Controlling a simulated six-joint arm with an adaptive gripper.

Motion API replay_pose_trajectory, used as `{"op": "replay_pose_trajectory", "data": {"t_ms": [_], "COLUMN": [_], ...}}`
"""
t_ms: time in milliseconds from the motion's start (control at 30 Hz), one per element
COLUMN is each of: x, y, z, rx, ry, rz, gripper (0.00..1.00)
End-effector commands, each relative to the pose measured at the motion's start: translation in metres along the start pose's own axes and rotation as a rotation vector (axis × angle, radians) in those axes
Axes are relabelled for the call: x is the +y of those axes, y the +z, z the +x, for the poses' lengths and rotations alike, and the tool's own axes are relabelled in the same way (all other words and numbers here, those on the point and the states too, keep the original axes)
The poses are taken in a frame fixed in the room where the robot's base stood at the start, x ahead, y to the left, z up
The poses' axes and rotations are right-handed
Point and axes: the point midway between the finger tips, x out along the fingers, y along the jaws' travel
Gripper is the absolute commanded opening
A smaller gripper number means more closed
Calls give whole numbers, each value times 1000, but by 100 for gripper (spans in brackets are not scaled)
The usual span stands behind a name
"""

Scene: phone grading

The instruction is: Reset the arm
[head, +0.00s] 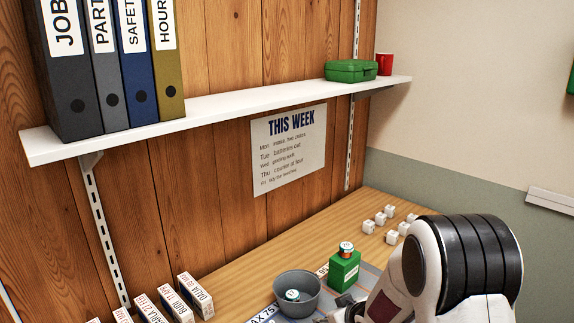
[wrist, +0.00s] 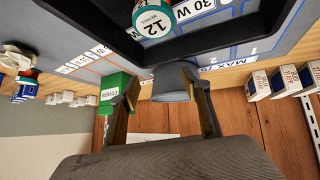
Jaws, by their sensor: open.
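My white and black arm (head: 463,262) fills the lower right of the head view, and its gripper end is mostly cut off by the bottom edge. In the wrist view my gripper (wrist: 166,92) is open, with its two fingers spread and nothing held between them. A grey bowl (head: 311,287) with a small round piece (head: 292,295) inside stands on the mat. The bowl (wrist: 173,86) shows beyond the fingers in the wrist view. A green box (head: 343,272) with a round-topped piece (head: 346,249) on it stands right of the bowl. It reads COVERS in the wrist view (wrist: 111,88).
Several white cubes (head: 386,214) lie at the bench's back right. Labelled boxes (head: 195,296) stand at the lower left. A shelf (head: 235,104) above holds binders (head: 112,88), a green case (head: 350,71) and a red cup (head: 384,64). A dark frame (wrist: 185,48) and a round piece marked 12 (wrist: 153,20) show close in the wrist view.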

Motion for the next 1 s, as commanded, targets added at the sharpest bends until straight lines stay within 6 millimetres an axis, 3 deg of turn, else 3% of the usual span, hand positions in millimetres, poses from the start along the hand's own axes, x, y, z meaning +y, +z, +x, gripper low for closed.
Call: {"op": "replay_pose_trajectory", "data": {"t_ms": [200,433,1000], "x": [18,26,4], "y": [34,59,94], "z": [-38,-93,-226], "rx": [-164,-309,-512], "ry": [85,151,200], "rz": [41,97,241], "gripper": [47,47,47]}}
